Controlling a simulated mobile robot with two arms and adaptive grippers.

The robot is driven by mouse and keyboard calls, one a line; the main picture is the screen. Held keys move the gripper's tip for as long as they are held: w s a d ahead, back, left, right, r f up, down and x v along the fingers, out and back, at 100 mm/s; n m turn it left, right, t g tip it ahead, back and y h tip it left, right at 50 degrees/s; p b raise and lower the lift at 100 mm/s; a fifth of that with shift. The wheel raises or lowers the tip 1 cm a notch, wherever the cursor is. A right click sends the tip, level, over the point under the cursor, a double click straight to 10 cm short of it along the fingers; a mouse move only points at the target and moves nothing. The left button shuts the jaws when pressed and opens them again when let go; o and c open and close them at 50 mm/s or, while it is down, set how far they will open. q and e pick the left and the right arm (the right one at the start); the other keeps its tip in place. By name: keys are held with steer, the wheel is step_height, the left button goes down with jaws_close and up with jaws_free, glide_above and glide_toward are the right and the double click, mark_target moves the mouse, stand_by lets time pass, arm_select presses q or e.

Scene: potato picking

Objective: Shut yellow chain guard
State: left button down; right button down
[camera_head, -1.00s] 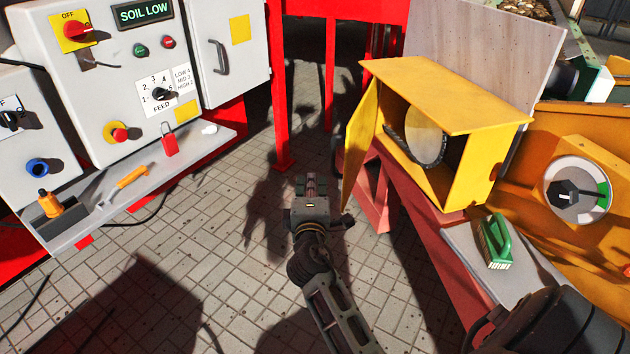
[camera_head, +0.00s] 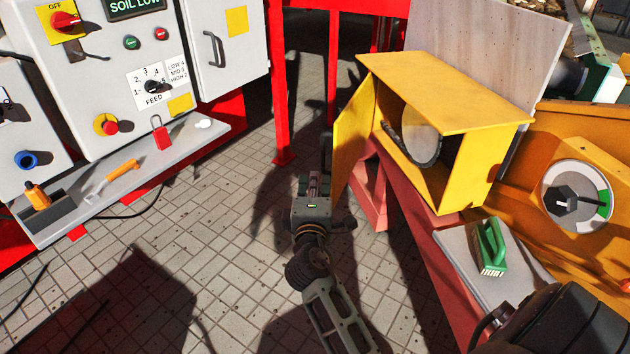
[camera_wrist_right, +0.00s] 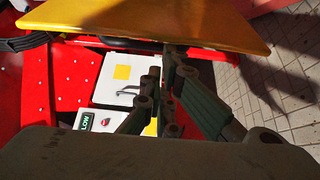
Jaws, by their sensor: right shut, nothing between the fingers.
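The yellow chain guard (camera_head: 440,85) is a box on a red frame at the right of the head view. Its hinged door (camera_head: 354,138) stands open on the left side, and a chain on a round disc (camera_head: 414,140) shows inside. My right gripper (camera_head: 326,150) is shut and empty, pointing away beside the outer face of the door. In the right wrist view its fingers (camera_wrist_right: 166,75) reach to the edge of a yellow panel (camera_wrist_right: 160,22), which looks like the door. I cannot tell whether they touch. My left gripper is not in view.
A grey control panel (camera_head: 110,90) with a ledge (camera_head: 140,170) stands at the left. A green brush (camera_head: 491,248) lies on a grey plate right of the red frame (camera_head: 425,225). A dial (camera_head: 577,200) is at the far right. Tiled floor lies open between.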

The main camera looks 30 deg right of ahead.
steer(key=shift+s, duration=0.1)
